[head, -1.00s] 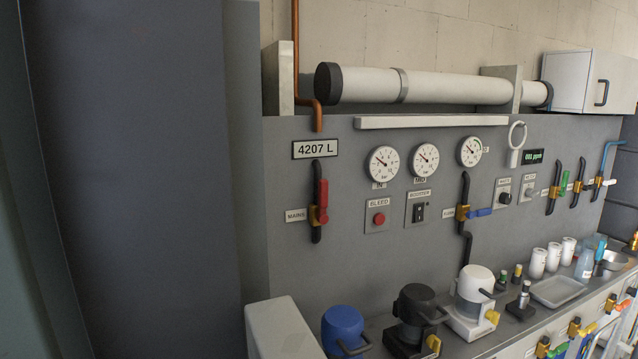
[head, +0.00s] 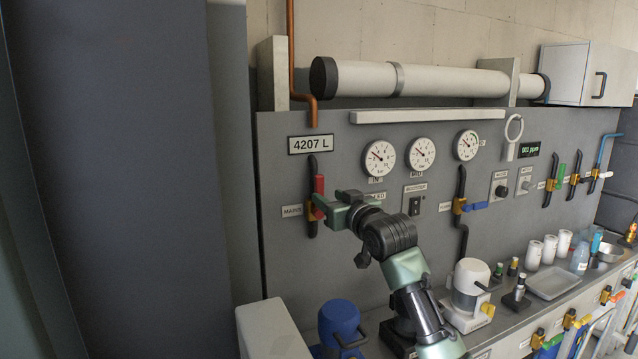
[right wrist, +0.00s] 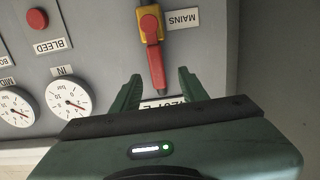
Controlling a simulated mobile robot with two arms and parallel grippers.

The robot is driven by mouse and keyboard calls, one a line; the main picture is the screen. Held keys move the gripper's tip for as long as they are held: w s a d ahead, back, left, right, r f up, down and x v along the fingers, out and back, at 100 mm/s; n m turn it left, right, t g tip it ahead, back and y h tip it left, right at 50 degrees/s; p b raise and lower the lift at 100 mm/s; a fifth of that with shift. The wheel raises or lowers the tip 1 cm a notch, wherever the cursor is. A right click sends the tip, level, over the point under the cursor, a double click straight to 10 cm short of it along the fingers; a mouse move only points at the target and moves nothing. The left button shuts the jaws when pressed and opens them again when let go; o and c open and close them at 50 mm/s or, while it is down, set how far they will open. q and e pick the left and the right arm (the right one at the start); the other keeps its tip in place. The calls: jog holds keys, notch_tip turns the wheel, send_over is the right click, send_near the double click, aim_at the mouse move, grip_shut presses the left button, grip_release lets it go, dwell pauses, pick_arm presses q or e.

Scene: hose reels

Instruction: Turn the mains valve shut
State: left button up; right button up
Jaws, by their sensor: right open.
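The mains valve on the grey panel has a red lever handle (head: 319,185) that points up along its black vertical pipe (head: 312,166). The MAINS label (head: 291,211) is left of it. In the right wrist view, which is upside down, the red handle (right wrist: 154,62) and its yellow body (right wrist: 150,22) show whole. My right gripper (head: 322,208) is open in front of the valve and hides part of it in the head view. In the right wrist view its fingers (right wrist: 159,88) stand on either side of the handle's free end; I cannot tell any contact. My left gripper is not in view.
Round gauges (head: 379,157), a red bleed button (right wrist: 37,19) and a rocker switch (head: 414,205) are right of the valve.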

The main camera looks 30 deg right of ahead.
aim_at(321, 183)
jog(key=shift+w+d+r, duration=0.15)
jog(key=shift+w+r, duration=0.1)
jog(key=shift+r, duration=0.3)
jog(key=shift+w+d+r, duration=0.15)
jog(key=shift+w+r, duration=0.1)
jog(key=shift+r, duration=0.25)
jog(key=w+p, duration=0.1)
jog(key=w, duration=0.2)
jog(key=w+p, duration=0.1)
jog(key=w, duration=0.2)
jog(key=shift+w+d+f, duration=0.15)
jog(key=shift+w+f, duration=0.05)
jog(key=shift+w, duration=0.2)
grip_shut()
